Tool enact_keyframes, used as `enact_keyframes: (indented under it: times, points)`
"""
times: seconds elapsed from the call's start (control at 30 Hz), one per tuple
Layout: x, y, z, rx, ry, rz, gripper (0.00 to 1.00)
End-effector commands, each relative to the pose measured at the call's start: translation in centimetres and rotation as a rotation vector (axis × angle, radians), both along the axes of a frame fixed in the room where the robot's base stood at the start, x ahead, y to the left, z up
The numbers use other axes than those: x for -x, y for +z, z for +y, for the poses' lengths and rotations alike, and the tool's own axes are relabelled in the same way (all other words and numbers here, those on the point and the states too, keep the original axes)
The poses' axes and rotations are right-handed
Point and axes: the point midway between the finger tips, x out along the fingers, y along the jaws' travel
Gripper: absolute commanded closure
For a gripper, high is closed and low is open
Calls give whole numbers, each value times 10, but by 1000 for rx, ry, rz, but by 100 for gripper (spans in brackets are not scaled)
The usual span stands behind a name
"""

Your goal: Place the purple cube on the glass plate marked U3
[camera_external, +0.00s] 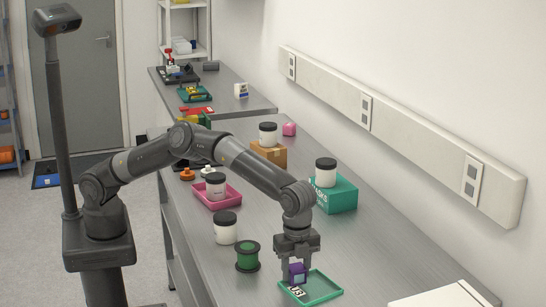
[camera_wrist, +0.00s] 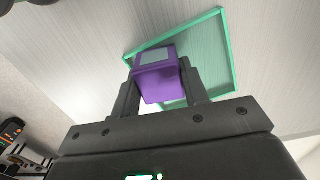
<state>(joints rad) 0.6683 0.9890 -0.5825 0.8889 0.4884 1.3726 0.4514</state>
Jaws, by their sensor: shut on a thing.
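The purple cube (camera_external: 297,273) is between the fingers of my gripper (camera_external: 296,268), which is shut on it. In the wrist view the purple cube (camera_wrist: 159,80) has a pale grey patch on one face, and my gripper (camera_wrist: 158,82) holds it from both sides. The glass plate marked U3 (camera_external: 326,288) has a green frame and a U3 label at its left corner. The cube is over or at the plate's back left part; I cannot tell whether it touches. In the wrist view the plate's green frame (camera_wrist: 229,50) shows behind the cube.
A green spool (camera_external: 248,257) and a white jar with a black lid (camera_external: 225,229) stand left of the plate. A teal box (camera_external: 336,196) with a jar on top stands behind. A pink tray (camera_external: 233,200) holds another jar. White sheets (camera_external: 445,297) lie at right.

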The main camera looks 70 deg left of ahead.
Motion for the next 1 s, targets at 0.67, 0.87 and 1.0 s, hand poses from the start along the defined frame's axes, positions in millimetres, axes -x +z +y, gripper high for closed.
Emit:
enact_keyframes:
  times: [0.67, 0.87, 1.0]
  points:
    - [0, -3, 0, -1, 0, 1, 38]
    - [0, 12, 0, 1, 1, -1, 38]
    - [0, 39, -1, 3, 1, -2, 38]
